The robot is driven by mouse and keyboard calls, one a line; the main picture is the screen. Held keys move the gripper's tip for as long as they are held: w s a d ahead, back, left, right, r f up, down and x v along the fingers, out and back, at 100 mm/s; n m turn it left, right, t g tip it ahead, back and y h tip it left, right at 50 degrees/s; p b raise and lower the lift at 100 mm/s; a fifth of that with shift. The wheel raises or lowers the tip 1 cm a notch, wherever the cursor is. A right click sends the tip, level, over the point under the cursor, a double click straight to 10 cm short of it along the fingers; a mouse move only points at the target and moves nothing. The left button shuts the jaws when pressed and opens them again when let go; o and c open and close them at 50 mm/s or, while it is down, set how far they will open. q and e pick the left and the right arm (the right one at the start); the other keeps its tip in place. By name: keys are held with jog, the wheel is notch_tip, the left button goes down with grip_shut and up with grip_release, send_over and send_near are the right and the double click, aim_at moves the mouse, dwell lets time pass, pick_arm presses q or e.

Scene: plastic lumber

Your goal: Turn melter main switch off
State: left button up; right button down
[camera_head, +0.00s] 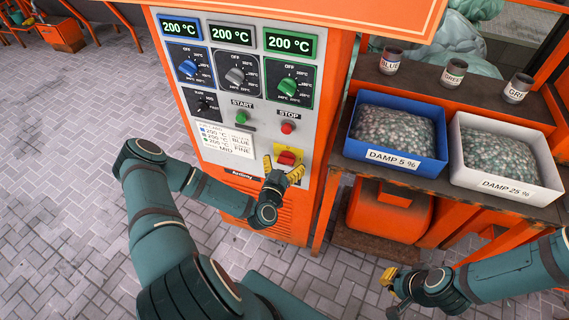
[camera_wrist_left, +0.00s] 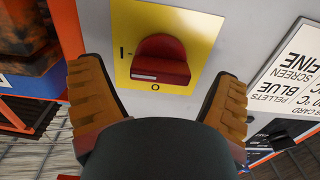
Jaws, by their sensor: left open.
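The melter main switch is a red knob (camera_head: 286,158) on a yellow plate (camera_head: 277,152) low on the melter's front panel. In the left wrist view the red knob (camera_wrist_left: 162,58) fills the gap ahead of my fingers. Its yellow plate (camera_wrist_left: 125,30) has a bar mark at the knob's left and an O below it. A pale strip shows on the knob's lower edge; I cannot tell which mark it indicates. My left gripper (camera_head: 283,170) is open, its yellow fingers on either side of the knob, apart from it. My right gripper (camera_head: 390,283) hangs at lower right, far from the panel.
Above the switch are three dials with 200 °C displays (camera_head: 231,35), a green start button (camera_head: 241,117) and a red stop button (camera_head: 288,127). A white card (camera_head: 225,141) is left of the switch. A bench with a blue bin (camera_head: 440,152) and white bin (camera_head: 550,177) stands at right.

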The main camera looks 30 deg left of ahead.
pick_arm(q)
jog(key=c, duration=1.2)
jog(key=shift+n, duration=0.3)
jog(key=n+b, duration=0.1)
jog(key=n, duration=0.2)
jog(key=shift+f+n, duration=0.1)
jog(key=shift+n, duration=0.2)
jog(key=n+b, duration=0.1)
jog(key=n, duration=0.3)
jog(key=shift+a+n, duration=0.15)
jog(key=shift+n, duration=0.15)
jog(key=n+b, duration=0.1)
jog(key=n, duration=0.5)
jog(key=shift+s+f+b, duration=0.1)
jog(key=shift+f+b, duration=0.05)
jog(key=shift+b, duration=0.25)
jog(key=shift+n+b, duration=0.3)
jog(key=shift+n, duration=1.4)
